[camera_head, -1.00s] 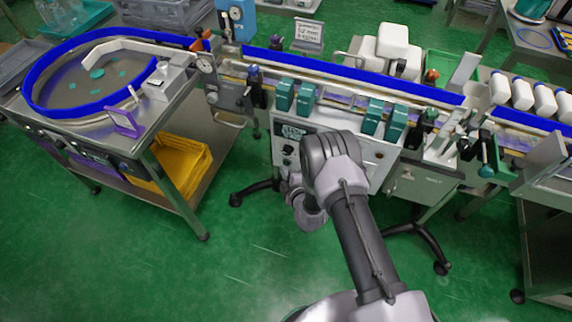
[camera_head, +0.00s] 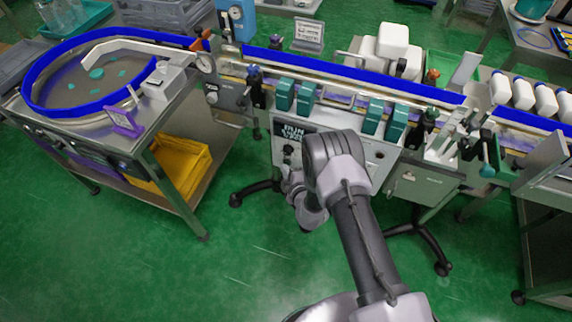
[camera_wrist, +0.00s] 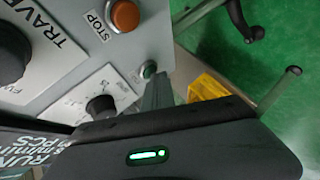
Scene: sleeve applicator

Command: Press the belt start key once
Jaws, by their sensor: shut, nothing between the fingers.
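The green key (camera_wrist: 148,69) sits on the grey control panel (camera_wrist: 160,25), below the orange STOP button (camera_wrist: 125,15) in the wrist view. My gripper (camera_wrist: 158,82) is shut and empty, its narrow grey tip right beside the green key. I cannot tell whether it touches the key. In the head view my arm hides the gripper and much of the panel. The panel's dark display (camera_head: 294,132) reads RUN, and part of it also shows in the wrist view (camera_wrist: 40,152).
A large black TRAVEL knob (camera_wrist: 12,55) and a smaller knob (camera_wrist: 100,106) stick out of the panel. A conveyor with a blue rail (camera_head: 350,72) runs above it. White bottles (camera_head: 522,92) stand at right. A yellow bin (camera_head: 180,170) sits under the left table.

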